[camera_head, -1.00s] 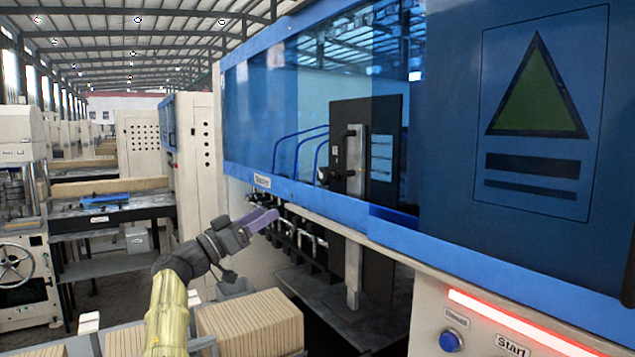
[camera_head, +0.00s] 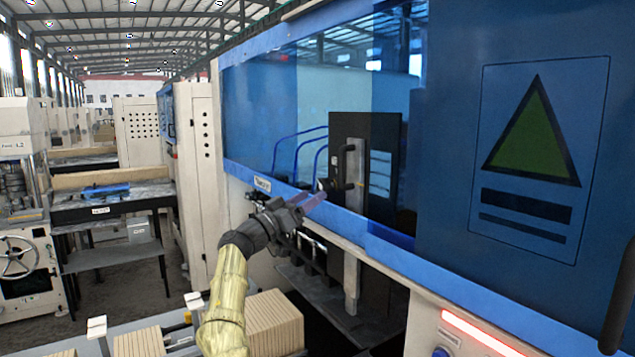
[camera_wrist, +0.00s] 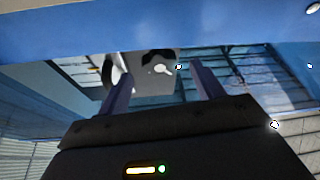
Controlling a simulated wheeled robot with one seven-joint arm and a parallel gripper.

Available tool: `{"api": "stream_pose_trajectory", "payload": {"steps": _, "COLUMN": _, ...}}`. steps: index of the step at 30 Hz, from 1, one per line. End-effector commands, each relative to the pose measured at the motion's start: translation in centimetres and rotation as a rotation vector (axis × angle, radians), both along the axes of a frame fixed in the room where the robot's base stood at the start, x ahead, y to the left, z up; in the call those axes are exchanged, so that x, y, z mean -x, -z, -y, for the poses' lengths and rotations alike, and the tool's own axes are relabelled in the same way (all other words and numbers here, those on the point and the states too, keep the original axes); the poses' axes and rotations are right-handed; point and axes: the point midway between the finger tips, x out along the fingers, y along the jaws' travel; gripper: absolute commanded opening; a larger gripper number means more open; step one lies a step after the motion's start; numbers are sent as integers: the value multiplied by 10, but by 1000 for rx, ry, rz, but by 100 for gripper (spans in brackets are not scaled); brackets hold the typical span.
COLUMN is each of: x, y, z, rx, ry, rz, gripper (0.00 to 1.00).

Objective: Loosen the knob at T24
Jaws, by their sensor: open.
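My gripper (camera_head: 312,200) is open and empty, at the lower edge of the machine's blue window, just below and left of a small dark knob-like part (camera_head: 323,185). That part sits beside the black upright plate (camera_head: 365,125). In the wrist view, my gripper's two purple fingers (camera_wrist: 158,76) are spread apart. Beyond and between them is a pale grey surface with a dark rounded part (camera_wrist: 158,55); I cannot tell whether it is the same knob. No T24 marking is readable. A small white label (camera_head: 262,184) on the blue rail is too blurred to read.
The blue window frame (camera_head: 385,237) runs close along my gripper. A row of metal fittings (camera_head: 308,250) hangs under it. Stacks of tan boards (camera_head: 275,322) stand below my arm. A red light strip (camera_head: 480,332) is at the lower right. The aisle at left has open floor.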

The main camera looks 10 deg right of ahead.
Motion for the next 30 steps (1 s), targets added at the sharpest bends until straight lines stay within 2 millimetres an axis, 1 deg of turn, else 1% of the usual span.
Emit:
{"api": "stream_pose_trajectory", "payload": {"steps": 1, "x": -4, "y": -8, "z": 7, "rx": 1, "ry": 2, "rz": -1, "gripper": 67}}
{"api": "stream_pose_trajectory", "payload": {"steps": 4, "x": -9, "y": -11, "z": 18, "rx": 3, "ry": 3, "rz": -2, "gripper": 67}}
{"api": "stream_pose_trajectory", "payload": {"steps": 9, "x": -14, "y": -13, "z": 29, "rx": 1, "ry": 3, "rz": -2, "gripper": 67}}
{"api": "stream_pose_trajectory", "payload": {"steps": 18, "x": -15, "y": -12, "z": 30, "rx": 0, "ry": 1, "rz": 0, "gripper": 67}}
{"api": "stream_pose_trajectory", "payload": {"steps": 25, "x": -15, "y": -12, "z": 29, "rx": 0, "ry": 0, "rz": -1, "gripper": 22}}
{"api": "stream_pose_trajectory", "payload": {"steps": 30, "x": -15, "y": -11, "z": 29, "rx": 3, "ry": -1, "rz": -8, "gripper": 22}}
